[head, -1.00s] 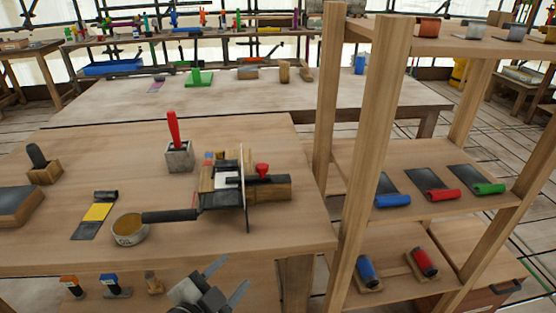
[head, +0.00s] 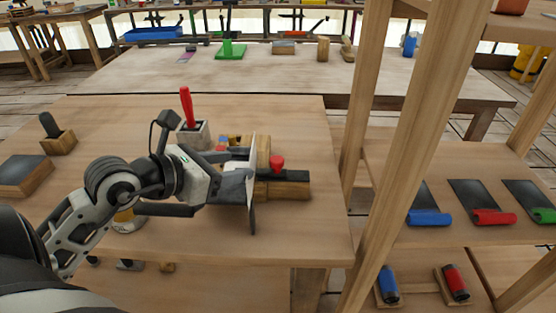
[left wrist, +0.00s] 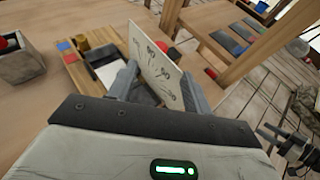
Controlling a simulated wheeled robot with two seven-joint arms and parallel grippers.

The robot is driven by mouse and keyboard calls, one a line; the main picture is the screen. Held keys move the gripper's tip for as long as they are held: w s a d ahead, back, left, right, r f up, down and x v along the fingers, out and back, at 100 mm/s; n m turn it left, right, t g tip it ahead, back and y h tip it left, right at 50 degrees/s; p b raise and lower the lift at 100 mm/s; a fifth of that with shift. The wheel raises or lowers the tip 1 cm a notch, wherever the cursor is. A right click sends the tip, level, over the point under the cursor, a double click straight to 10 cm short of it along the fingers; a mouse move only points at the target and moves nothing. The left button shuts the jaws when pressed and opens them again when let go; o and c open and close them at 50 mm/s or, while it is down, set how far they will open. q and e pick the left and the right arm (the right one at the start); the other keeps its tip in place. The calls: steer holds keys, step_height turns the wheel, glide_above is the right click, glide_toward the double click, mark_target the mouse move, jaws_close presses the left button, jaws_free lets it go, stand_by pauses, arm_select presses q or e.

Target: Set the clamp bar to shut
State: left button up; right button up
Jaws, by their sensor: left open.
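A wooden fixture (head: 292,190) sits on the near table, with a dark bar and a red knob (head: 277,162) on top. I cannot tell for sure which part is the clamp bar or how it is set. A thin white plate (left wrist: 157,72) with markings stands upright across the fixture. My left gripper (head: 226,172) is at the fixture's left side, also seen in the left wrist view (left wrist: 158,85). Its fingers are apart, with the plate showing between them; contact cannot be told. The gripper partly hides the fixture. A dark jointed piece at the right wrist-view edge may be my right gripper (left wrist: 268,134).
A grey block with a red handle (head: 186,105) stands just behind my left gripper. A tin (head: 128,220) is partly behind my arm. A wooden shelf post (head: 425,130) rises right of the table. The table's front right area is clear.

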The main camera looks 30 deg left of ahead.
mark_target(276, 159)
arm_select(q)
steer(key=p+x, duration=0.1)
steer(key=x, duration=1.2)
steer(key=shift+s, duration=0.1)
